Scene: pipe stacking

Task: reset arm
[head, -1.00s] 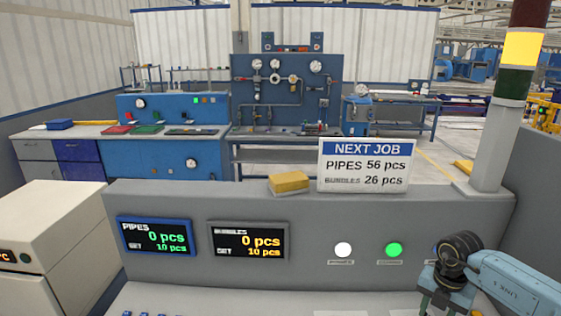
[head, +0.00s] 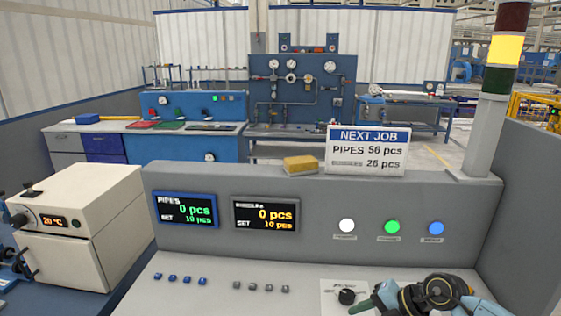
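My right arm comes in at the bottom right over the control panel (head: 215,271). Its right gripper (head: 368,303) is at the bottom edge, just right of a black knob (head: 347,296) on a white plate. Its fingers are small and partly cut off, so I cannot tell whether they are open or shut, or whether they touch the knob. I see nothing clearly held. My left gripper is not visible.
The console has a pipes display (head: 186,210), a bundles display (head: 264,215), several small buttons and white, green (head: 392,227) and blue lamps. A yellow block (head: 301,165) and job sign (head: 367,150) stand on top. A white oven (head: 85,240) is left.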

